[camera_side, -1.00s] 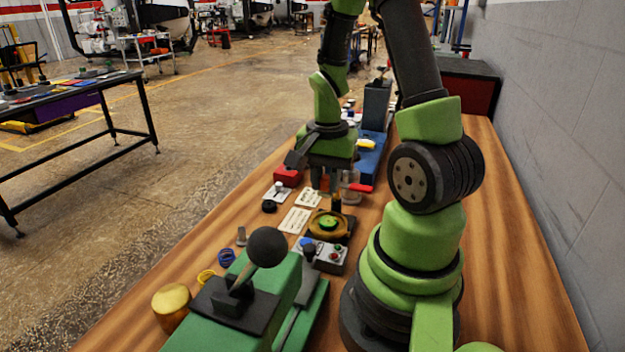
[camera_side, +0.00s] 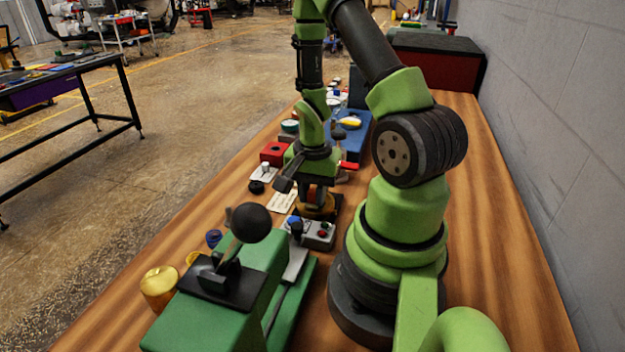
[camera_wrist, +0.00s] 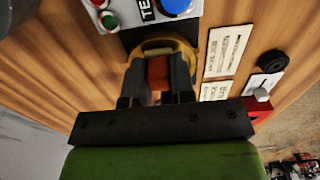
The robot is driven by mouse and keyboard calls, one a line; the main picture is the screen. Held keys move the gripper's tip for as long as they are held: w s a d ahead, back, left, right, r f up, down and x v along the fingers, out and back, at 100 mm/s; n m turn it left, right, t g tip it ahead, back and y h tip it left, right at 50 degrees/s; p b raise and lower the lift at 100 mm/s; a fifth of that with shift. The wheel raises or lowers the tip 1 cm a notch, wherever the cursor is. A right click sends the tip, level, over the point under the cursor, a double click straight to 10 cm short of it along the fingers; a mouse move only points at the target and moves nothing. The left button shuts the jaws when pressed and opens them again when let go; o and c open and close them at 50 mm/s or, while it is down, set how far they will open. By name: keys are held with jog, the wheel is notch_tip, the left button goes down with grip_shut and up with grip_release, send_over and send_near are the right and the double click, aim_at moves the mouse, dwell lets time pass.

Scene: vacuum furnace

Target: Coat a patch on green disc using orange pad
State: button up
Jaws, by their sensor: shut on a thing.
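My gripper (camera_side: 317,194) points down over the round amber holder (camera_side: 317,213) on the bench. In the wrist view, the gripper (camera_wrist: 158,78) is shut on the orange pad (camera_wrist: 158,70), a reddish-orange block between its dark fingers. The pad is over the amber holder (camera_wrist: 187,54), and its lower end overlaps the holder's inside in this view. I cannot tell whether it touches anything there. The green disc is hidden behind the gripper and pad in both current views.
A grey control box (camera_side: 322,234) with red and green buttons stands close in front of the holder. A green lever press (camera_side: 228,280) with a black ball is nearer the camera. Printed cards (camera_wrist: 226,50), a red block (camera_side: 273,154) and a blue case (camera_side: 352,135) are nearby.

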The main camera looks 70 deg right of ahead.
jog(key=shift+d+r, duration=0.1)
jog(key=shift+d, duration=1.85)
grip_shut()
jog(key=a, duration=0.4)
jog(key=shift+r, duration=4)
jog(key=w+a+r+n, duration=0.2)
jog(key=w+a+n, duration=0.3)
jog(key=a+n, duration=0.2)
jog(key=w+a+r+n, duration=0.3)
jog(key=w+a+n, duration=0.3)
jog(key=n, duration=0.5)
jog(key=shift+a, duration=0.65)
jog(key=shift+w+d, duration=0.1)
jog(key=shift+d, duration=0.05)
